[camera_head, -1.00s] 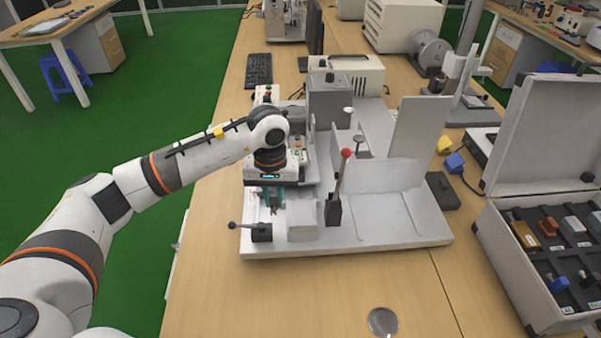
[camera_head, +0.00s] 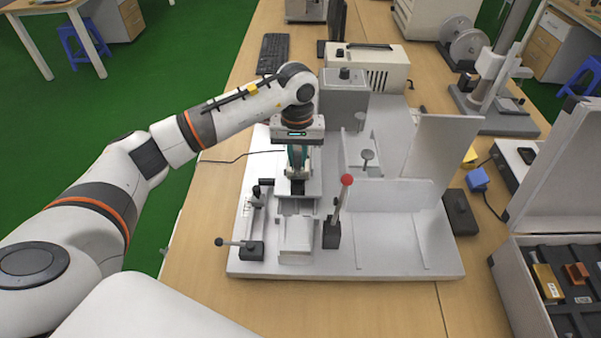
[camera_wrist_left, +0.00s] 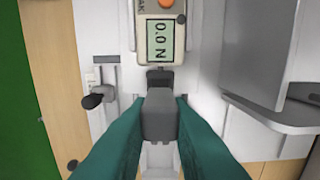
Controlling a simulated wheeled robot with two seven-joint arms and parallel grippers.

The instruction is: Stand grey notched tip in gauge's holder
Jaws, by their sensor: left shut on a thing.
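The grey notched tip (camera_wrist_left: 160,115) is between the teal fingers of my left gripper (camera_wrist_left: 160,122), which is shut on it. The gauge (camera_wrist_left: 165,38) lies just beyond the tip in the wrist view, its screen reading 0.0 N. The gauge's dark holder (camera_wrist_left: 160,78) shows at its near end, in line with the tip. The tip's far end overlaps the holder in this view; I cannot tell whether they touch. In the head view my left gripper (camera_head: 297,160) points down over the left part of the white fixture, and my wrist hides most of the gauge. My right gripper is not in view.
The white fixture base (camera_head: 395,262) carries a red-knobbed lever (camera_head: 338,215), a black side handle (camera_head: 240,246) and upright plates (camera_head: 440,160). An open case (camera_head: 515,290) with several coloured pieces stands at the right. The table front (camera_head: 350,310) is clear.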

